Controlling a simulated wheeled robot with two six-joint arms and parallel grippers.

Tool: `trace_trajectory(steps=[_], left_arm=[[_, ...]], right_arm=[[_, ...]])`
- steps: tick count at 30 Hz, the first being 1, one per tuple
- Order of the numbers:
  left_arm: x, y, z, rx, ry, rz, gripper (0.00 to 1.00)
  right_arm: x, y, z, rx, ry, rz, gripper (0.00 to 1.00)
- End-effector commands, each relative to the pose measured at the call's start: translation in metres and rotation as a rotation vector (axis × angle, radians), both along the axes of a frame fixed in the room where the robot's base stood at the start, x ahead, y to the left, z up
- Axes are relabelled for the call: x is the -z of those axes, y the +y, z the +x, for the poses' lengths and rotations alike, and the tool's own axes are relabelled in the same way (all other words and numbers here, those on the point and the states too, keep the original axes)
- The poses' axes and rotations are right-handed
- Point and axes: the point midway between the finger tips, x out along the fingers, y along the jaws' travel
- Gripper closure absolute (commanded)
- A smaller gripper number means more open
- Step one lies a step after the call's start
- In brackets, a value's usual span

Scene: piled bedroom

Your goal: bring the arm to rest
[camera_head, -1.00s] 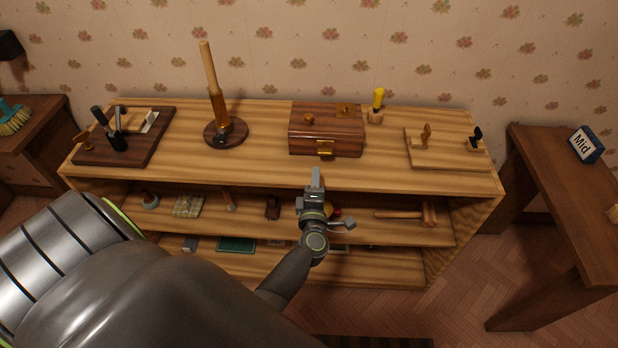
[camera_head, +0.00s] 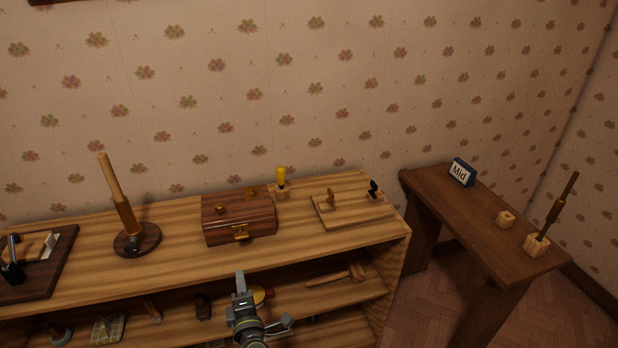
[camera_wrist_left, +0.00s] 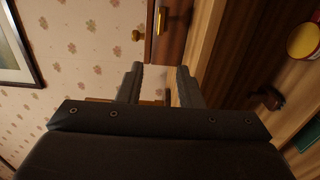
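My left gripper (camera_head: 262,300) is at the lower middle of the head view, in front of the wooden shelf unit (camera_head: 330,243). In the left wrist view its two fingers (camera_wrist_left: 160,72) stand apart with nothing between them, so it is open and empty. The wooden chest (camera_head: 238,220) with brass fittings sits on the unit's top, beyond the gripper and apart from it. Its front also shows past the fingers in the wrist view (camera_wrist_left: 172,35). My right gripper is in neither view.
The top also holds a dowel on a round base (camera_head: 136,239), a yellow-handled tool (camera_head: 281,178) and a board with small pieces (camera_head: 345,209). A mallet (camera_head: 338,276) lies on the shelf below. A side table (camera_head: 440,193) bearing a "Mid" sign (camera_head: 462,172) stands right.

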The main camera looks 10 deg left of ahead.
Motion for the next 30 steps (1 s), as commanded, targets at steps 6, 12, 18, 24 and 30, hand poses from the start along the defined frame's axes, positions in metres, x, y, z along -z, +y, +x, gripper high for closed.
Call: trace_trajectory(steps=[6,12,18,24,30], left_arm=[[0.054,-0.008,-0.015,0.112,0.175,0.168,0.67],[0.182,-0.025,-0.081,0.424,0.593,0.507,0.67],[0.292,-0.027,-0.189,0.753,0.976,0.744,0.67],[0.364,-0.013,-0.32,1.088,1.314,0.897,0.67],[0.392,0.005,-0.421,1.342,1.533,0.973,0.67]], right_arm=[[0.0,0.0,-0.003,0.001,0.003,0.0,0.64],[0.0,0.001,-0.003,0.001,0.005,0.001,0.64],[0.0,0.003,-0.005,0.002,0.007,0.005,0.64],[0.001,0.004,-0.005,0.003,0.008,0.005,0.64],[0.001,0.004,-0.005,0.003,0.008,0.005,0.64]])
